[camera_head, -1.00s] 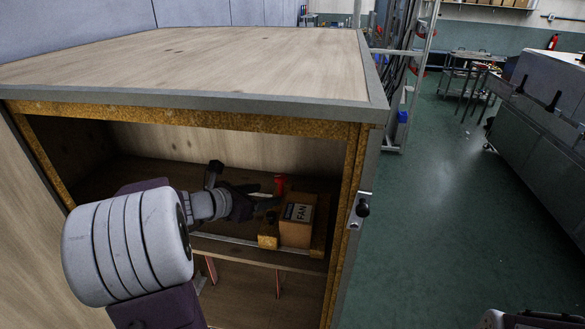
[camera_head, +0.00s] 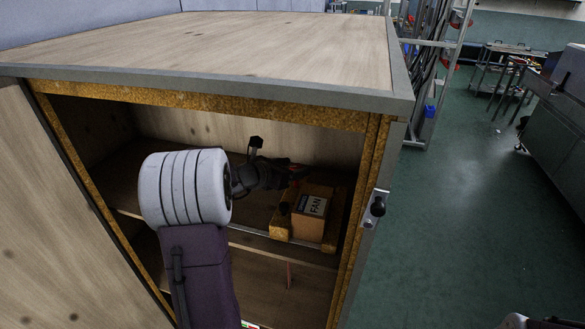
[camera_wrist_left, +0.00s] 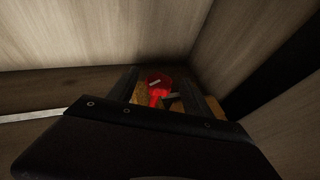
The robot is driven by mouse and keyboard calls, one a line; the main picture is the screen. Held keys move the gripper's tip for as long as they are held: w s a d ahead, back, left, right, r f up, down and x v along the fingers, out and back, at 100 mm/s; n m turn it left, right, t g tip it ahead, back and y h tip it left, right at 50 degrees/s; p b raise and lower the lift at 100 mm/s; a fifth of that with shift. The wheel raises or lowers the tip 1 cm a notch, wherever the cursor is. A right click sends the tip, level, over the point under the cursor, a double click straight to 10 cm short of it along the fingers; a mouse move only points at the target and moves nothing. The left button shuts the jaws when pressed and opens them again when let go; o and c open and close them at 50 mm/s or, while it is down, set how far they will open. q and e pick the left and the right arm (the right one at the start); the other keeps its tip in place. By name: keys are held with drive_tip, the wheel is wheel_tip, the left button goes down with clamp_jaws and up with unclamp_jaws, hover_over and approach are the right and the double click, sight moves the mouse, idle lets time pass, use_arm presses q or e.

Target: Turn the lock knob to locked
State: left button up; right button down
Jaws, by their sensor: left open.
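A red knob (camera_wrist_left: 158,82) with a pale mark on it shows in the left wrist view, between the fingers of my left gripper (camera_wrist_left: 163,92). The fingers are apart; I cannot tell whether they touch it. In the head view my left gripper (camera_head: 290,176) reaches into the cabinet, above and behind the box labelled FAN (camera_head: 311,214). It hides most of the red knob (camera_head: 296,184) there. My right gripper is not in view.
The wooden cabinet (camera_head: 230,50) has a top, side walls and a shelf (camera_head: 250,241) close around my left arm. A yellowish block (camera_head: 281,228) sits beside the FAN box. Open green floor (camera_head: 450,230) lies to the right.

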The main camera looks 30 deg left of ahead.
use_arm(q)
drive_tip(key=shift+w, duration=0.1)
drive_tip(key=shift+w+f, duration=0.1)
drive_tip(key=c, duration=0.4)
clamp_jaws()
drive_tip(key=m+h+p, duration=0.1)
drive_tip(key=m+g+h+p, duration=0.1)
drive_tip(key=p, duration=0.1)
drive_tip(key=m+h+p, duration=0.1)
drive_tip(key=p, duration=0.1)
drive_tip(key=shift+w+a+r+m+h, duration=0.1)
drive_tip(key=shift+a+r+m+h, duration=0.2)
drive_tip(key=shift+r+h, duration=0.1)
drive_tip(key=shift+f+m+g+h+p, duration=0.15)
drive_tip(key=shift+m+g+h+p, duration=0.15)
drive_tip(key=shift+h+p, duration=0.1)
drive_tip(key=shift+f, duration=0.2)
